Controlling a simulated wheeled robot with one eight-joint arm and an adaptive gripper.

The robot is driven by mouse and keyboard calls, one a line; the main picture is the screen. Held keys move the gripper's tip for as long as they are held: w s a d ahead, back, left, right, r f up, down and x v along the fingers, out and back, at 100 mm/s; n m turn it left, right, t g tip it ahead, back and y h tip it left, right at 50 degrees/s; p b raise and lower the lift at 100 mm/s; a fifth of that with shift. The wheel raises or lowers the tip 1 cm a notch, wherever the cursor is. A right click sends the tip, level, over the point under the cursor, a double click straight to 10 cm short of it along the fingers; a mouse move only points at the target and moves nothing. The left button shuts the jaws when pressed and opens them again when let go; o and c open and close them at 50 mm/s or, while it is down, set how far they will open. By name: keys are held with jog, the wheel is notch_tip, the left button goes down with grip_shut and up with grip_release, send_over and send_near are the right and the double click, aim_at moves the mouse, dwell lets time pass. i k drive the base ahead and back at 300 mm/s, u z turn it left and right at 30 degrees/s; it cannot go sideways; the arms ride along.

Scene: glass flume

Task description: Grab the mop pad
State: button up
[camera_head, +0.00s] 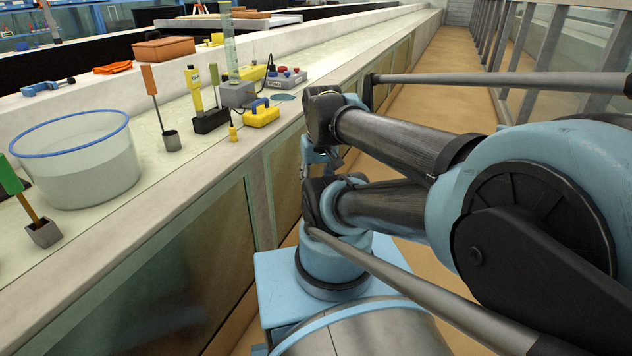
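No item is plainly recognisable as a mop pad. A small flat blue-grey piece (284,97) lies on the flume's pale ledge, just in front of the grey control box, and may be the pad.
The tan floor aisle (440,75) is clear ahead.

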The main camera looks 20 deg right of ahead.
aim_at(259, 117)
jog(key=k, duration=1.3)
jog(key=z, duration=0.4)
jog(key=i, duration=1.85)
jog(key=u, duration=0.4)
